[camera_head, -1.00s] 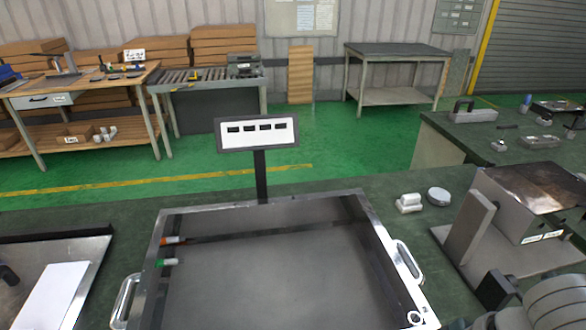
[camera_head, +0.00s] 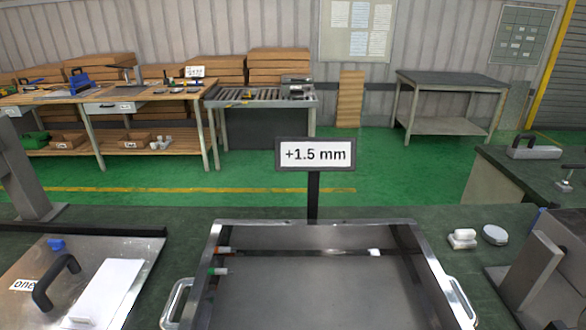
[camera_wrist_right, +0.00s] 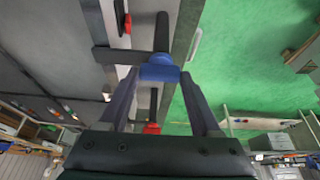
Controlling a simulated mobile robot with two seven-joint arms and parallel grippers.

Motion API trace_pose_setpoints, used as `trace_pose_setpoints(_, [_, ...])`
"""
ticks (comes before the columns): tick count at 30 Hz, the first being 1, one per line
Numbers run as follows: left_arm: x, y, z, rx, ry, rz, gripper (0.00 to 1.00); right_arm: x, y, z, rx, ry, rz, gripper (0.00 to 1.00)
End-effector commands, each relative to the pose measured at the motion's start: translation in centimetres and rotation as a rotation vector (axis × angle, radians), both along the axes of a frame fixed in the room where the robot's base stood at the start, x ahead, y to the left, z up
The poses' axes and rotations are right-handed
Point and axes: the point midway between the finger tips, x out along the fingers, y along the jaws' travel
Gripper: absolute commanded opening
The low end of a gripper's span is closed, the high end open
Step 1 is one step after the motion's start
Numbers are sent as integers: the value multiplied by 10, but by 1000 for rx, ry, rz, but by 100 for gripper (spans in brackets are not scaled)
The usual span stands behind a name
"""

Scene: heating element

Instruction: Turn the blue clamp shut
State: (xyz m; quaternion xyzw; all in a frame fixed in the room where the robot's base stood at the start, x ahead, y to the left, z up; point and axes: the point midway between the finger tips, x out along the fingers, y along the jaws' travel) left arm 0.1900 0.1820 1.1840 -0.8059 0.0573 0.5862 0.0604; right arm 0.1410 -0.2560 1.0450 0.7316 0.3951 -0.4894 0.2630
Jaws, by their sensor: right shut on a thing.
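In the right wrist view a blue block (camera_wrist_right: 160,73), which looks like the handle of the blue clamp, sits between the fingers of my right gripper (camera_wrist_right: 160,84). The gripper is shut on it. A dark bar (camera_wrist_right: 161,35) runs from the block, and a flat dark arm (camera_wrist_right: 118,55) reaches left from it. How far the clamp is turned cannot be told. The right gripper does not show in the head view, and my left gripper is in neither view.
A red clamp-like part (camera_wrist_right: 152,128) lies close by. In the head view a metal tray (camera_head: 320,228) stands on the green bench before a display (camera_head: 315,154) reading +1.5 mm. A plate with a black handle (camera_head: 55,283) lies left; white pieces (camera_head: 462,239) lie right.

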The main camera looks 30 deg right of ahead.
Motion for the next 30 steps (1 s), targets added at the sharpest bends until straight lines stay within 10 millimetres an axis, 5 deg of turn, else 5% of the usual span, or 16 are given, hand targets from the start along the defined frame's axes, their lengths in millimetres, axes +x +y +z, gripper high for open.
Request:
trace_pose_setpoints(6, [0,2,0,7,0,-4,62,0,0,0,-3,-4,9,0])
trace_pose_setpoints(7, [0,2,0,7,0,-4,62,0,0,0,-3,-4,9,67])
trace_pose_setpoints(14, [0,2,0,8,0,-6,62,0,0,0,-2,-3,6,93])
trace_pose_setpoints(23, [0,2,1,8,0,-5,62,0,-1,2,-2,-1,5,95])
trace_pose_setpoints(30, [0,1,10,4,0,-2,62,-9,-14,37,-6,1,6,95])
